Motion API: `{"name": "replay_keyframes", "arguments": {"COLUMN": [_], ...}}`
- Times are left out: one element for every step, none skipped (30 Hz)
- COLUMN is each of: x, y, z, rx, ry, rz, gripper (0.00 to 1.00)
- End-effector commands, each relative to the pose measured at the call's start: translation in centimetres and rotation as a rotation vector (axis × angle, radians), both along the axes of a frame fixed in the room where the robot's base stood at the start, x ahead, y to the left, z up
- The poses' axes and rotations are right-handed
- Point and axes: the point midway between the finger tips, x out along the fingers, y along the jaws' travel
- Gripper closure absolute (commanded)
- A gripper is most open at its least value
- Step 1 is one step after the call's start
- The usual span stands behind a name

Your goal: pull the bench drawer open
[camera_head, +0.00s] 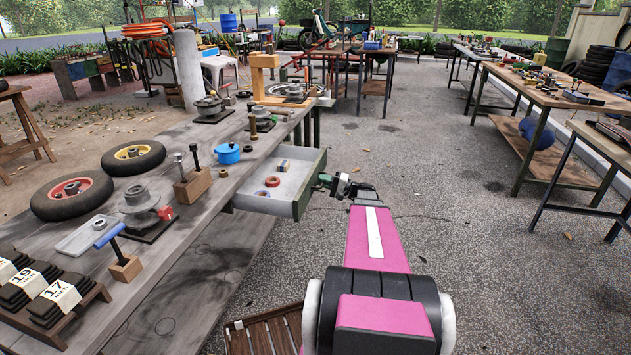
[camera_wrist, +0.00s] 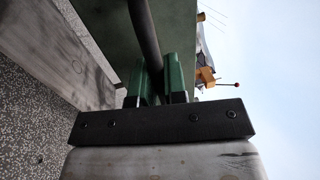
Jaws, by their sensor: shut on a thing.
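The bench drawer (camera_head: 308,187) stands pulled out from the right side of the grey bench (camera_head: 200,235), with its pale inside showing. Its front is green and also fills the upper middle of the wrist view (camera_wrist: 108,28). My gripper (camera_head: 325,182) is at the drawer front, at the end of my pink arm. In the wrist view, the two green fingers of my gripper (camera_wrist: 162,82) are shut on the dark bar handle (camera_wrist: 145,35), one finger on each side. In the head view the handle is mostly hidden by my gripper.
The drawer holds a red ring (camera_head: 272,181), an orange ring (camera_head: 262,194) and a small block (camera_head: 284,165). The paved floor right of the drawer is clear up to another table (camera_head: 545,95).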

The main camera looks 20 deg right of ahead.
Motion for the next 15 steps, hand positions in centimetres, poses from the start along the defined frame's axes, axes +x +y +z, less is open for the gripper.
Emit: {"name": "replay_keyframes", "arguments": {"x": [-0.13,-0.16,-0.21,-0.23,-0.24,-0.24,-0.23,-0.23,-0.22,-0.22,-0.22,-0.21,-0.21,-0.21,-0.21], "y": [-0.17,-0.25,-0.3,-0.32,-0.34,-0.35,-0.34,-0.34,-0.34,-0.34,-0.34,-0.33,-0.33,-0.33,-0.33], "z": [-0.1,-0.11,-0.11,-0.11,-0.11,-0.11,-0.11,-0.11,-0.12,-0.11,-0.12,-0.12,-0.12,-0.11,-0.1], "rx": [-0.002,-0.002,-0.002,-0.002,-0.002,-0.002,-0.002,-0.002,-0.002,-0.002,-0.002,-0.002,-0.002,-0.002,-0.003], "ry": [0.003,0.003,0.003,0.003,0.003,0.003,0.002,0.002,0.002,0.002,0.002,0.002,0.002,0.002,0.002], "rz": [0.0,0.0,0.0,0.0,0.0,0.0,0.001,0.001,0.001,0.001,0.001,0.001,0.001,0.001,0.001], "gripper": [1.0,1.0,1.0,1.0,1.0,1.0,1.0,1.0,1.0,1.0,1.0,1.0,1.0,0.81,0.68]}}
